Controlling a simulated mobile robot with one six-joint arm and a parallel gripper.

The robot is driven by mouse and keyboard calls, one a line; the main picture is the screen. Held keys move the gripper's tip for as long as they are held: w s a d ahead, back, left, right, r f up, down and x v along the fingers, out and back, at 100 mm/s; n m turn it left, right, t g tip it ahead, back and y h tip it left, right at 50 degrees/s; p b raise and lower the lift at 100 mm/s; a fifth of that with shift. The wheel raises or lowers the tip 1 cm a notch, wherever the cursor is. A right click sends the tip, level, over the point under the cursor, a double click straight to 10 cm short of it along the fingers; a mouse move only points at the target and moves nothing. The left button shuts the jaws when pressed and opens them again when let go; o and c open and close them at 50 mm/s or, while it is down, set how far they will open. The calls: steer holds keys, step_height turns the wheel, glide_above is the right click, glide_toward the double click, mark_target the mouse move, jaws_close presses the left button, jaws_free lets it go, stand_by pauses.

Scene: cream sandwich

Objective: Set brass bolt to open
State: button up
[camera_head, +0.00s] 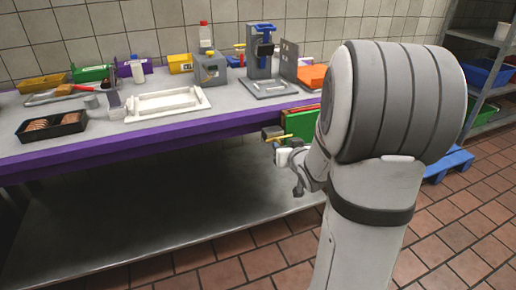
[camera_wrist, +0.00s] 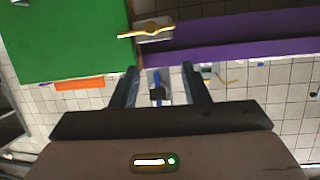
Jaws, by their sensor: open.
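The brass bolt (camera_head: 275,138) is a thin yellow bar on a small grey block at the table's purple front edge, beside a green panel (camera_head: 300,124). In the wrist view the bolt (camera_wrist: 151,30) lies nearly level in the picture, with a knob at its middle. Its left end overlaps the edge of the green panel (camera_wrist: 70,40). My gripper (camera_wrist: 160,68) is open, with nothing between its fingers. The bolt shows just beyond the fingertips, apart from them. In the head view my gripper (camera_head: 284,158) is partly hidden by my arm, just below the bolt.
The steel table (camera_head: 235,103) holds a white tray (camera_head: 167,104), a black tray (camera_head: 52,126) of brown slices, bottles and a grey press (camera_head: 261,57). A lower shelf (camera_head: 170,215) lies underneath. Blue pallet (camera_head: 448,163) and shelving stand right.

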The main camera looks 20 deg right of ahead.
step_height(320, 180, down, 6)
steer(key=d+t+y+b, duration=0.2)
steer(key=d+t+b, duration=0.1)
steer(key=b, duration=0.1)
steer(key=w+b, duration=0.1)
steer(key=w, duration=0.7)
steer(key=shift+w+a, duration=0.3)
steer(key=shift+a, duration=0.05)
steer(key=shift+c, duration=0.4)
jaws_close()
